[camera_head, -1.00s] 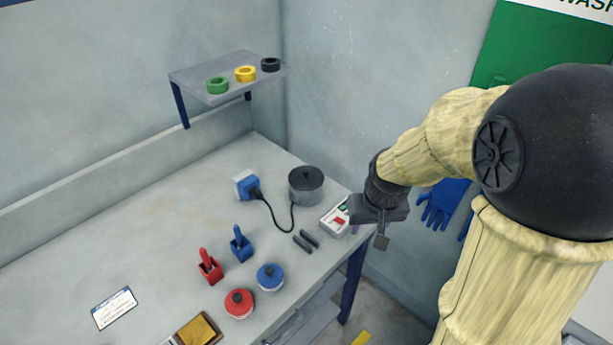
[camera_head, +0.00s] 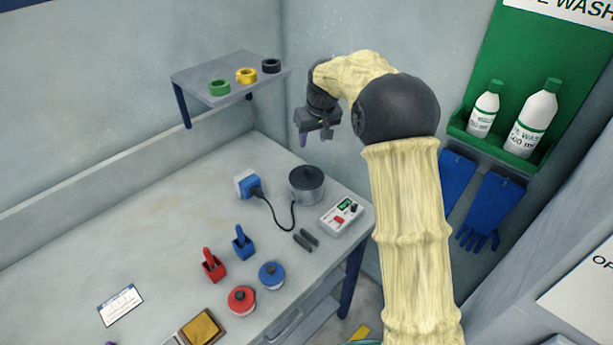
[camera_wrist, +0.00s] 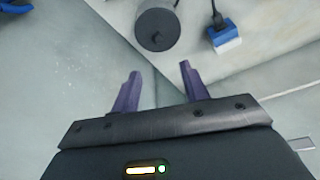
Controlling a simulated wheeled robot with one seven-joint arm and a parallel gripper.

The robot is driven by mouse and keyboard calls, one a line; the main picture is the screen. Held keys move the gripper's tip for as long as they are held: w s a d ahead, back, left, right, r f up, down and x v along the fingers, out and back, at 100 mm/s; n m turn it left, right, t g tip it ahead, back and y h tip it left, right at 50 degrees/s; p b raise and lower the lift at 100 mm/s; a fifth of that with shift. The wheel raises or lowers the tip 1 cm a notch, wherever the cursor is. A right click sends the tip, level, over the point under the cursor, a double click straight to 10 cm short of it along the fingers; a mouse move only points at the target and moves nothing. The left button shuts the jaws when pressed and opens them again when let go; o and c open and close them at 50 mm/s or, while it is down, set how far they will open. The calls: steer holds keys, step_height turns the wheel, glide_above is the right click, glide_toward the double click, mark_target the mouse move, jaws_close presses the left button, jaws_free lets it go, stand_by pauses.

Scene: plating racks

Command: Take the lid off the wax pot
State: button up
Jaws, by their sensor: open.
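The wax pot (camera_head: 306,190) is a grey metal cylinder near the back corner of the bench. Its dark lid (camera_head: 306,176) with a small knob is on top. A black cord runs from the pot to a blue and white plug. My gripper (camera_head: 314,140) is open and empty, above and behind the pot in the head view, well clear of it. In the wrist view the lid (camera_wrist: 157,30) shows at the top, beyond my two purple fingers (camera_wrist: 158,88), which are spread apart.
A blue and white plug (camera_head: 247,185) is left of the pot, and a control box (camera_head: 341,215) is right of it. Red and blue jars, brush holders and dark bars lie nearer the front. A shelf (camera_head: 215,84) with several tape rolls hangs at the upper left.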

steer(key=p, duration=0.4)
glide_above(307, 170)
steer(key=s, duration=0.2)
steer(key=f, duration=1.1)
steer(key=shift+d+f, duration=0.2)
steer(key=shift+f, duration=0.1)
steer(key=shift+f, duration=0.1)
steer(key=shift+w+f+p, duration=0.2)
steer(key=shift+f+p, duration=0.35)
steer(key=shift+f, duration=0.05)
steer(key=shift+p+x, duration=0.75)
steer(key=shift+x, duration=1.15)
steer(key=shift+c, duration=0.5)
steer(key=shift+w, duration=0.1)
jaws_close()
